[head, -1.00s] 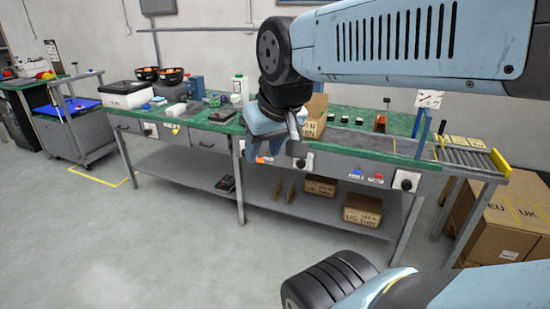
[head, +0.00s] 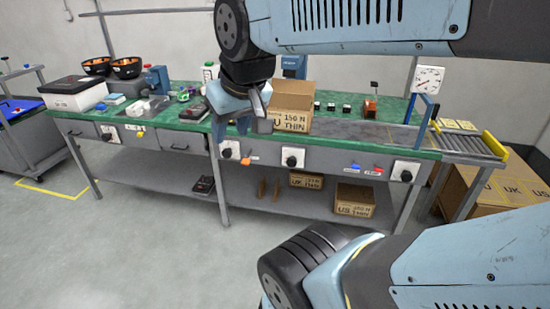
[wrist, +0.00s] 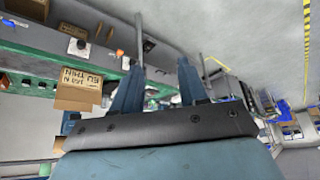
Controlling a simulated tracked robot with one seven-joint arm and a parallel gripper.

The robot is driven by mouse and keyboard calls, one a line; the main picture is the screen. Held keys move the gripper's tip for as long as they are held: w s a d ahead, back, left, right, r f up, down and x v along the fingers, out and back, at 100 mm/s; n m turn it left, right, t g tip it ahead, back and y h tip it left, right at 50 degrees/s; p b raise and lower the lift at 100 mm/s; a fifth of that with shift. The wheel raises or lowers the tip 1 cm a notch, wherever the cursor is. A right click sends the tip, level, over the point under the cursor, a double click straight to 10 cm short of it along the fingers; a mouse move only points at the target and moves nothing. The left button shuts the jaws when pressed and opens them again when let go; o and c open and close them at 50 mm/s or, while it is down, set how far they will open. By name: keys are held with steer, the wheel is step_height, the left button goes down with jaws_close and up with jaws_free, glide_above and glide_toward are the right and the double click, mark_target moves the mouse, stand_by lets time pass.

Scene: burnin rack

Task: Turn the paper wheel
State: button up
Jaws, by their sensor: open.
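I cannot tell for sure which thing is the paper wheel. Black round knobs on white plates line the bench front: a far left knob (head: 109,133), a knob near my gripper (head: 229,151), a middle knob (head: 293,158) and a right knob (head: 404,173). A round white dial (head: 429,80) stands on a post at the right end. My gripper (head: 243,126) is open, with nothing seen between its fingers. In the head view it hangs in front of the bench edge, left of the carton. The wrist view shows its two spread blue fingers (wrist: 160,64).
Cartons (head: 355,199) sit on the lower shelf. A roller conveyor (head: 470,143) is at the right. The floor in front is clear.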

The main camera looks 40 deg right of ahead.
steer(key=o, duration=0.3)
steer(key=shift+w, duration=0.45)
steer(key=o, duration=0.3)
steer(key=shift+t+h, duration=0.3)
steer(key=shift+t, duration=0.4)
steer(key=w, duration=0.3)
steer(key=w+d+f, duration=0.1)
steer(key=w, duration=0.2)
steer(key=w+d, duration=0.1)
steer(key=w, duration=0.2)
steer(key=shift+w+d+f, duration=0.2)
steer(key=shift+w, duration=0.15)
steer(key=shift+o, duration=0.2)
steer(key=w+d+f+t+h, duration=0.1)
steer(key=w+d+f, duration=0.4)
steer(key=w, duration=0.3)
steer(key=w+d+f+t, duration=0.2)
steer(key=w+d+f, duration=0.25)
steer(key=w, duration=0.45)
steer(key=w+d+f+t+h, duration=0.1)
steer(key=w+d+f, duration=0.3)
steer(key=w+f, duration=0.3)
steer(key=m+h, duration=0.8)
steer(key=h, duration=0.3)
glide_toward(291, 163)
steer(key=shift+t, duration=0.4)
steer(key=x, duration=1.1)
steer(key=shift+s+d+f, duration=0.15)
steer(key=shift+f, duration=0.05)
